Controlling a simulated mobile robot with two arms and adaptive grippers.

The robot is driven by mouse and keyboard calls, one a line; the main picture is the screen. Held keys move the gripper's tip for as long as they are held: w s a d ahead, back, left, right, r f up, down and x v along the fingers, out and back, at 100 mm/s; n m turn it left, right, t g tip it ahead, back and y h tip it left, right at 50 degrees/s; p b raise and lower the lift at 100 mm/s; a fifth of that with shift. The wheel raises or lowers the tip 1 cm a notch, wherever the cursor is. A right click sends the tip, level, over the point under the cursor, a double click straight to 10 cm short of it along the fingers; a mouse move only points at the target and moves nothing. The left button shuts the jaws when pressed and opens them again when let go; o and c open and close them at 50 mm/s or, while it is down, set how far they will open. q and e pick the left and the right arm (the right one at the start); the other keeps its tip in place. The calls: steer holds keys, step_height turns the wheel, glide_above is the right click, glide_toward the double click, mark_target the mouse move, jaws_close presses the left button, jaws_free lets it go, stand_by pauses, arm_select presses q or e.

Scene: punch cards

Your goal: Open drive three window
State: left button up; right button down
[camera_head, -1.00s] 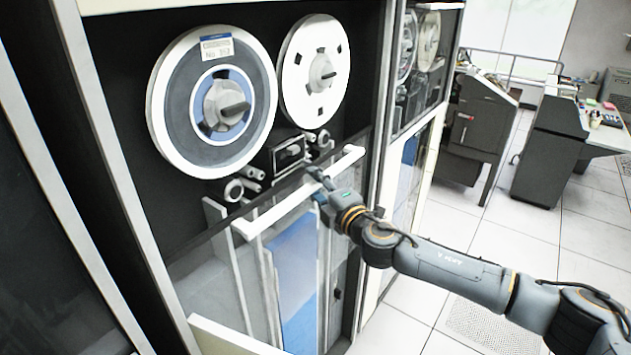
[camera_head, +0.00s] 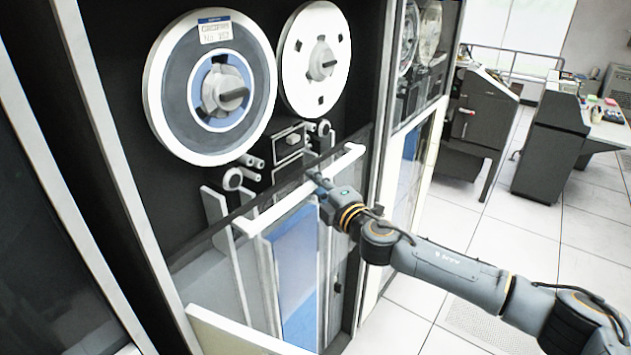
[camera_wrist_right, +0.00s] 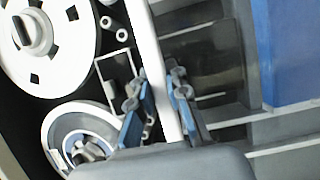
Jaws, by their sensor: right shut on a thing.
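The tape drive's glass window (camera_head: 215,285) is lowered, and its white top bar (camera_head: 262,219) runs slantwise below the two reels. The upper part of the drive, with the reels, stands uncovered. My right gripper (camera_head: 318,183) is at the bar, right of its middle. In the right wrist view the white bar (camera_wrist_right: 167,75) passes between the two blue-padded fingers of the right gripper (camera_wrist_right: 160,110), which are closed on it. My left gripper is in neither view.
A large grey reel (camera_head: 210,85) and a white reel (camera_head: 314,62) hang on the drive. A second drive (camera_head: 425,90) stands at its right. Dark consoles (camera_head: 555,150) stand on the white tiled floor, with free floor (camera_head: 590,225) behind my arm.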

arm_select(q)
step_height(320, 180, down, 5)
steer(key=b, duration=0.3)
steer(key=shift+b, duration=0.3)
arm_select(e)
step_height(320, 180, down, 7)
steer(key=c, duration=1.3)
jaws_free()
steer(key=shift+r, duration=0.1)
step_height(320, 180, up, 10)
steer(key=shift+r, duration=0.1)
